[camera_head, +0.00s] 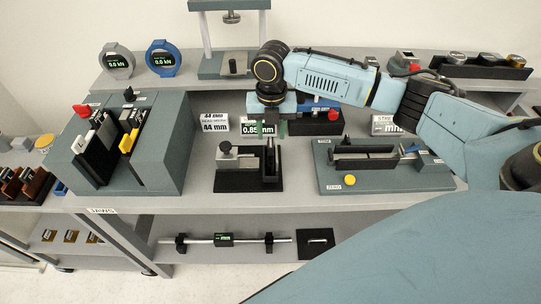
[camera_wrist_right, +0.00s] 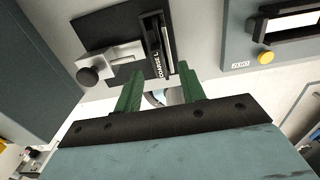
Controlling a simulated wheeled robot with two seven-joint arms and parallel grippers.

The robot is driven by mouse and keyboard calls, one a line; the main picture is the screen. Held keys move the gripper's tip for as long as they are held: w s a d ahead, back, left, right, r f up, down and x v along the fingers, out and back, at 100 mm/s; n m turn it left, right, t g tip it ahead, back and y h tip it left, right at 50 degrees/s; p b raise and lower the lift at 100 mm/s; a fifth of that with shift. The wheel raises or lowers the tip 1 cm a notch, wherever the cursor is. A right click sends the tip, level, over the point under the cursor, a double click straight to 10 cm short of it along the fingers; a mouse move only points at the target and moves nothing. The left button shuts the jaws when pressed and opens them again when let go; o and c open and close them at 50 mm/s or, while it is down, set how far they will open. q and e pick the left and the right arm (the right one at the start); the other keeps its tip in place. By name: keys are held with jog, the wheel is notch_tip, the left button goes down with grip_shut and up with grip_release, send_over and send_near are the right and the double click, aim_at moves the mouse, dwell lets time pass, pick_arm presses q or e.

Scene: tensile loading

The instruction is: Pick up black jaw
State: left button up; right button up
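A black jaw labelled "COARSE L" (camera_wrist_right: 157,48) stands on the black-based fixture (camera_head: 232,183), beside a grey block with a dark knob (camera_head: 225,148). In the head view this jaw (camera_head: 270,160) is a narrow dark upright piece. My right gripper (camera_head: 275,130) is above it, pointing down. In the right wrist view its green fingers (camera_wrist_right: 158,74) are spread, with the jaw visible beyond the gap and nothing clearly held. My left gripper is not in view.
A grey-green plate with a yellow button (camera_head: 349,180) lies right of the fixture. Display cards (camera_head: 214,125) stand behind it. Two round gauges (camera_head: 163,58) and a test frame (camera_head: 228,5) are at the back. A rod gauge (camera_head: 223,239) lies on the lower shelf.

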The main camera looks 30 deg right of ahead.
aim_at(270, 142)
notch_tip(270, 142, down, 4)
jog(key=shift+f, duration=0.1)
jog(key=c, duration=0.9)
grip_shut()
jog(key=shift+w, duration=0.1)
dwell(0.5)
